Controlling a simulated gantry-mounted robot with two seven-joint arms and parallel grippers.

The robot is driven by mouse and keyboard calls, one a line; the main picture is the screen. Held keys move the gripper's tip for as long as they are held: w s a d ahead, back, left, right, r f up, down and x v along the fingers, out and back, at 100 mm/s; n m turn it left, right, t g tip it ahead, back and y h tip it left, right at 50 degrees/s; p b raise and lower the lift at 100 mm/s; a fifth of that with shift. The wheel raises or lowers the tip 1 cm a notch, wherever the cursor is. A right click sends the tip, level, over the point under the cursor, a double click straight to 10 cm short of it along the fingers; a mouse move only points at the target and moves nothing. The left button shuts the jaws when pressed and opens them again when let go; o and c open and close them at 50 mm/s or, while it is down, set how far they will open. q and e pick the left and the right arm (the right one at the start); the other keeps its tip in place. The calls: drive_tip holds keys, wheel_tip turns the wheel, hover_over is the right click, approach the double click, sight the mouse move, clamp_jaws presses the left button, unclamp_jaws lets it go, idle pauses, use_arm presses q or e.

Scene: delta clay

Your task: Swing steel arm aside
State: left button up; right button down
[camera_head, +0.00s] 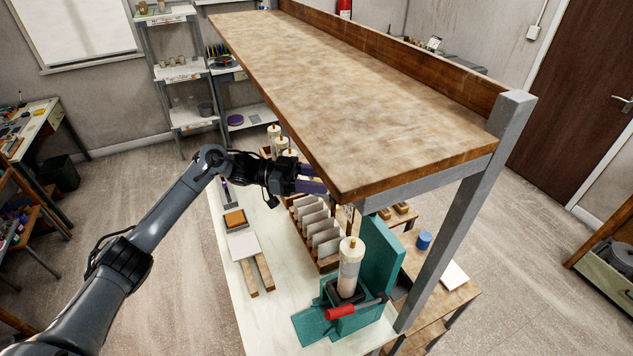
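A teal machine (365,322) stands at the near end of the pale bench, below the high wooden shelf. A dark steel arm (371,303) with a red grip (341,313) lies across its front, the grip pointing left. A pale cylinder with a tan cap (350,265) stands upright in the machine, just behind the arm. My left gripper (314,179) reaches in from the left, beyond the machine and well apart from the steel arm. Its two purple fingers look apart and empty; their tips are partly hidden by the shelf edge. My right gripper is not in view.
The high wooden shelf (340,85) and its grey post (455,210) overhang the right side. A rack of upright pale slabs (318,228) stands between my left gripper and the machine. Wooden strips (256,271) lie on the bench (258,315), whose near left part is clear.

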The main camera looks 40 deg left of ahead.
use_arm(q)
drive_tip(key=shift+f, duration=0.2)
drive_tip(key=shift+s+a, duration=0.1)
drive_tip(key=shift+s+a, duration=0.1)
drive_tip(key=shift+a, duration=0.1)
drive_tip(key=b+v, duration=0.3)
drive_tip(key=v, duration=0.7)
drive_tip(key=shift+a+r, duration=0.1)
